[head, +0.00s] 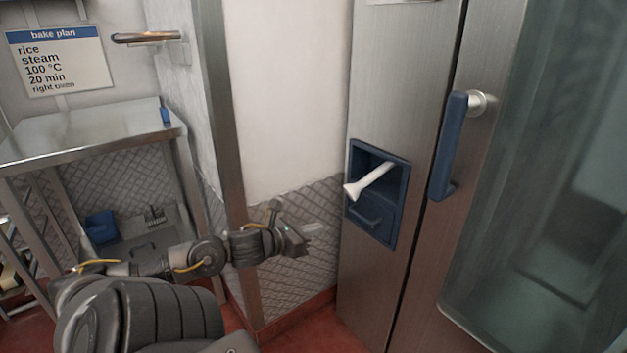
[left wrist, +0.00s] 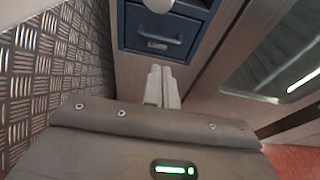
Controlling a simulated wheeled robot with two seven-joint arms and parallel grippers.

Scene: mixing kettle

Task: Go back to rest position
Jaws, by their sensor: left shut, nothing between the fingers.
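My left gripper (head: 297,240) is shut and empty in the head view, low and to the left of the tall steel oven unit. Its closed fingers also show in the left wrist view (left wrist: 161,84), below a blue drawer front. My left arm reaches in from the lower left. My right gripper is in neither view.
A blue recess (head: 379,178) in the steel panel holds a white piece (head: 368,181) that sticks out. A glass door with a blue handle (head: 449,147) is at the right. A steel table (head: 90,136) stands left, below a bake plan sign (head: 60,61). Patterned metal wall lies behind my gripper.

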